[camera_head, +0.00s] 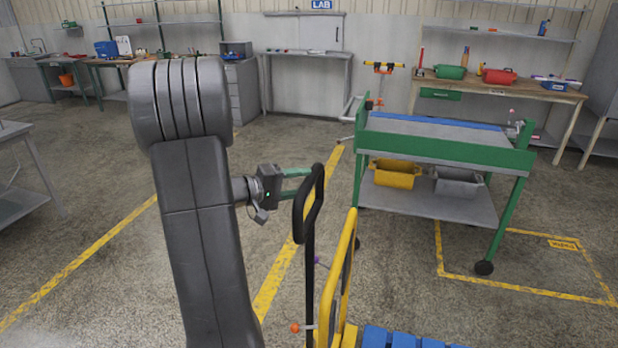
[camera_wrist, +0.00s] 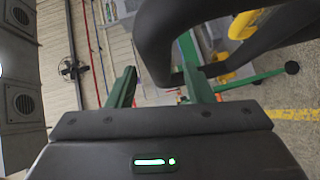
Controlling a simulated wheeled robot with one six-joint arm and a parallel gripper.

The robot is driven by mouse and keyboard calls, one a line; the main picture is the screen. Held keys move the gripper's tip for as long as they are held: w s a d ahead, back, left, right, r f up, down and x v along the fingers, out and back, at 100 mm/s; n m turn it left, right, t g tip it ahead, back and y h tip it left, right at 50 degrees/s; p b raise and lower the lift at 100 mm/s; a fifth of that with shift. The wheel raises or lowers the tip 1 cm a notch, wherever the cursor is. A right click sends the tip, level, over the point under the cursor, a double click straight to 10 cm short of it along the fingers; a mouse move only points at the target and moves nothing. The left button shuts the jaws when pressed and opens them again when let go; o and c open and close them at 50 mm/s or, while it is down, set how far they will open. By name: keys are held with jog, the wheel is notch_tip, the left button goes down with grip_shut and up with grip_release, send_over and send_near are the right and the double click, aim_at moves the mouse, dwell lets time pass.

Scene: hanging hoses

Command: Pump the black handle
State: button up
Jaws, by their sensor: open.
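The black handle (camera_head: 298,222) is a tall closed loop on a dark upright pole, right of my arm in the head view. My gripper (camera_head: 297,183) points right at the upper part of the loop, its green fingers parted and close to it; the handle hides part of the lower fingertip. In the wrist view, the handle (camera_wrist: 155,45) is a thick dark bar curving across the top, near the right finger of my gripper (camera_wrist: 158,72). Nothing is held between the fingers. Whether a finger touches the handle I cannot tell.
A yellow tubular frame (camera_head: 349,250) stands just right of the pole, with blue items (camera_head: 400,339) beside it. A green-framed cart (camera_head: 450,150) stands beyond, carrying a yellow bin (camera_head: 394,178) and a grey bin (camera_head: 457,187) on its lower shelf.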

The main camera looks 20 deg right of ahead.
aim_at(308, 181)
jog(key=shift+p+x, duration=0.3)
jog(key=shift+x, duration=1.35)
jog(key=shift+a, duration=0.1)
grip_shut()
